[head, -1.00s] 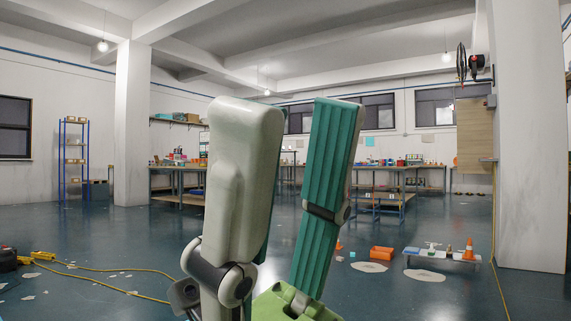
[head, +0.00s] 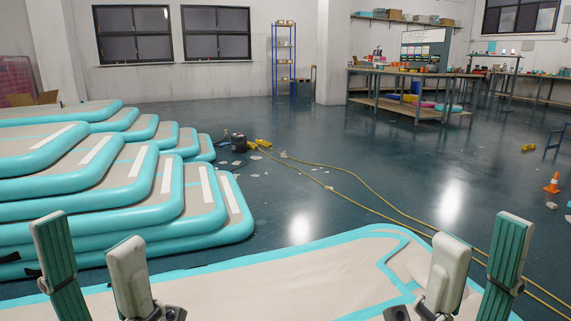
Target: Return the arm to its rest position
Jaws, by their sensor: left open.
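My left gripper (head: 88,237) is at the lower left of the head view. Its teal-padded finger and pale finger stand upright and well apart, with nothing between them. My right gripper (head: 483,236) is at the lower right in a similar pose, its pale and teal-padded fingers apart and empty. Both are seen in front of a flat beige inflatable track (head: 270,282) with turquoise edges; I cannot tell how far above it they are. The arms behind the grippers are mostly below the picture's edge.
A stack of inflatable tracks (head: 225,232) fills the left side. A yellow cable (head: 375,195) crosses the floor from a black device (head: 239,143). Workbenches (head: 415,90) and a blue shelf rack (head: 284,60) stand at the back. An orange cone (head: 553,183) is at the right. The mid-floor is mostly open.

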